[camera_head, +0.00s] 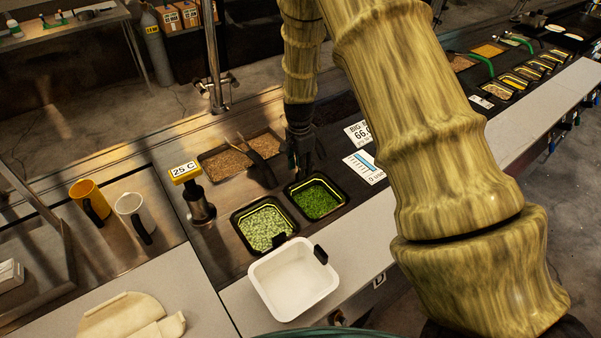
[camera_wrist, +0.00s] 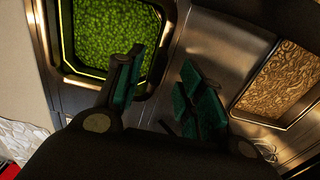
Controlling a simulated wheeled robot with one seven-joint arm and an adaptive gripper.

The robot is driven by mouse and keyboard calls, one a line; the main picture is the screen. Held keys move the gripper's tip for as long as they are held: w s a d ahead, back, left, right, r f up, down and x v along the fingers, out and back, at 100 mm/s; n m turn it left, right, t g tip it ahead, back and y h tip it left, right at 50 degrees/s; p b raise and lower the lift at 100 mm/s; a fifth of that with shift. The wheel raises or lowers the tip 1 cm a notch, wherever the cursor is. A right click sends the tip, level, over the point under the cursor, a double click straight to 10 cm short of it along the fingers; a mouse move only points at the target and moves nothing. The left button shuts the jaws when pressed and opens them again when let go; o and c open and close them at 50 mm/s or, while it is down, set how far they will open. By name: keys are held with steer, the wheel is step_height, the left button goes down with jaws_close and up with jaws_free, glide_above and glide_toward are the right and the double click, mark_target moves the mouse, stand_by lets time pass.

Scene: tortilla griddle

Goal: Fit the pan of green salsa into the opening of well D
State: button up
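A black-rimmed pan of bright green salsa (camera_head: 318,202) sits in the counter, its rim looking level with the opening around it. It also fills the upper left of the wrist view (camera_wrist: 108,38). My gripper (camera_head: 300,158) is just behind the pan's far edge, pointing down. In the wrist view my gripper (camera_wrist: 160,92) has its two green-padded fingers apart, with bare steel between them. One finger overlaps the pan's rim in the picture; I cannot tell whether it touches. A "D" label (camera_head: 378,281) is on the counter's front face; which opening it marks is unclear.
A pan of paler green food (camera_head: 264,227) is left of the salsa. A white tub (camera_head: 293,279) stands in front. A brown-filled pan (camera_head: 228,162) with tongs lies behind, and a "25 C" gauge post (camera_head: 199,205) stands left. Two mugs (camera_head: 130,208) are farther left.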

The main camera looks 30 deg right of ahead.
step_height(320, 180, up, 8)
stand_by(0.4)
stand_by(0.5)
